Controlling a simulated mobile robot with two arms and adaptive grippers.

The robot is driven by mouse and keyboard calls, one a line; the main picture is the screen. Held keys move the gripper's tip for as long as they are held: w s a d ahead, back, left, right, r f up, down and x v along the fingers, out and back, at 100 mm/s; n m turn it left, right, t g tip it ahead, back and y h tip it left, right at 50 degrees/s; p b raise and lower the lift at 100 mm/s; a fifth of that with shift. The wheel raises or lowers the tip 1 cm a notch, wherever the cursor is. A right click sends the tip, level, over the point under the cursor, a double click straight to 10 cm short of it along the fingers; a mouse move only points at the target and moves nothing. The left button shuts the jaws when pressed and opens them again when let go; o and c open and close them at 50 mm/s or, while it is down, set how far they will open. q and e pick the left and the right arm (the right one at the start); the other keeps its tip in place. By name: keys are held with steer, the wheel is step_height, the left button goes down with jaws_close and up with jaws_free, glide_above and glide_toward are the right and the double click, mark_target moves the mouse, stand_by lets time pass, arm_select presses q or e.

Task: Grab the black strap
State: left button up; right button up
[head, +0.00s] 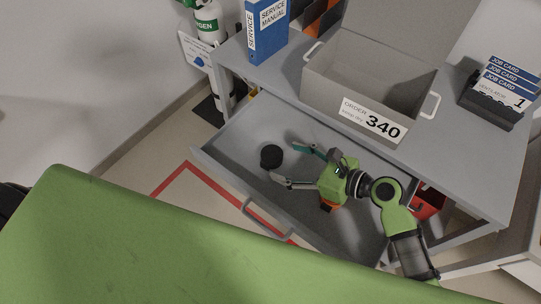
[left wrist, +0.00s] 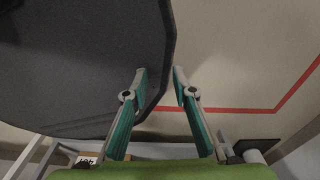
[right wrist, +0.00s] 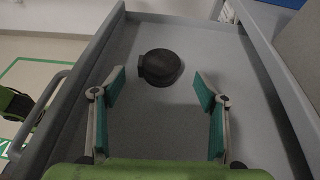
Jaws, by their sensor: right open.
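The black strap (head: 271,156) is a small rolled black coil lying in the open grey drawer (head: 238,132). In the right wrist view the strap (right wrist: 160,67) lies on the drawer floor, just beyond the fingertips and roughly centred between them. My right gripper (head: 294,164) is open and empty, reaching into the drawer with its fingers toward the strap; its open fingers also show in the right wrist view (right wrist: 158,82). My left gripper (left wrist: 160,76) shows only in its own wrist view, with its fingertips a little apart and nothing seen between them.
A grey bin labelled 340 (head: 318,84) stands on the bench (head: 283,86) above the drawer. A blue service manual (head: 268,30) and job cards (head: 505,85) flank it. An oxygen cylinder (head: 208,28) stands behind at left. The drawer's walls surround my right gripper.

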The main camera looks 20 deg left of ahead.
mark_target(278, 159)
steer(key=x, duration=0.6)
steer(key=shift+a, duration=0.25)
steer(key=shift+c, duration=0.4)
steer(key=c, duration=1.1)
